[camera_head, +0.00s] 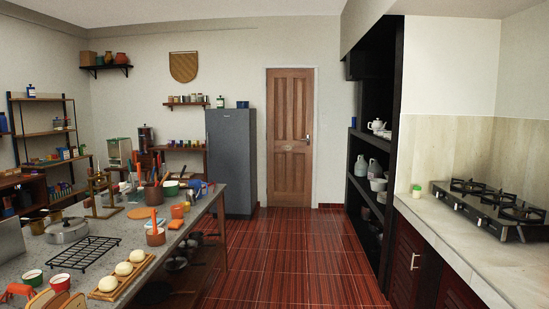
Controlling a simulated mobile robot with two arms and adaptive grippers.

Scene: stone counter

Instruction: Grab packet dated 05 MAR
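I cannot make out any packet with a readable 05 MAR date. Several small coloured boxes or packets (64,153) stand on the dark-framed shelf unit at the left wall, and more (60,190) stand on its lower level. They are too small to read. Neither of my grippers can be recognised in the head view.
The speckled stone counter (205,215) at left carries a black rack (82,254), a board with three pale round buns (123,268), a lidded pot (67,230) and cups. A gas stove (490,205) sits on the right counter. The red tiled floor (290,255) between is clear.

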